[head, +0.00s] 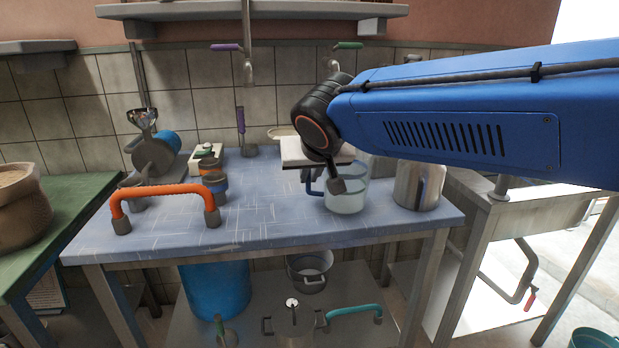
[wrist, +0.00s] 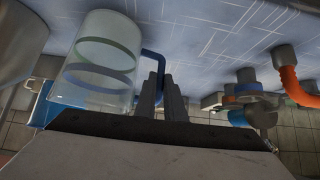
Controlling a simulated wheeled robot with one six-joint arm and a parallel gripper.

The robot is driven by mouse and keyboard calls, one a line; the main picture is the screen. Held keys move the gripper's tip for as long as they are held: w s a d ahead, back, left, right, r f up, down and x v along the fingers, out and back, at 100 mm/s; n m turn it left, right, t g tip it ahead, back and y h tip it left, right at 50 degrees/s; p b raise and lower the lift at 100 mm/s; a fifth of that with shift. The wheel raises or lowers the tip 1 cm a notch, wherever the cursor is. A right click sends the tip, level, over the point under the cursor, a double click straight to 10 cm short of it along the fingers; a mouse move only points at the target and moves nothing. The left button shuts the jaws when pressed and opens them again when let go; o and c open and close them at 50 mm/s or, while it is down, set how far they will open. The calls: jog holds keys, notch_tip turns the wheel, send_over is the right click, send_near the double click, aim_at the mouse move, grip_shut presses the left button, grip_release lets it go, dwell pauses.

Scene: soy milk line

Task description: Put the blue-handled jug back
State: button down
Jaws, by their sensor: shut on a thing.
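The blue-handled jug (head: 346,192) is a clear jug near the right part of the blue table top (head: 255,220). It looks upright and at or very close to the table surface; I cannot tell if it touches. My gripper (head: 312,178) is beside the jug, on its left, and is shut on the blue handle. In the wrist view the jug (wrist: 103,62) is at upper left, and its blue handle (wrist: 152,56) runs down to my gripper's fingers (wrist: 166,92). The fingers hide part of the handle.
A metal pot (head: 418,186) stands close to the right of the jug. An orange hose-like handle (head: 165,190) lies at the front left, with a grinder (head: 154,152) behind it. The front middle of the table is clear. A sink (head: 535,205) stands to the right.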

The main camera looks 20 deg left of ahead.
jog(key=shift+f, duration=0.5)
jog(key=c, duration=1.8)
grip_release()
jog(key=shift+c, duration=0.2)
jog(key=shift+r, duration=0.2)
jog(key=v, duration=1.2)
jog(key=shift+d, duration=0.1)
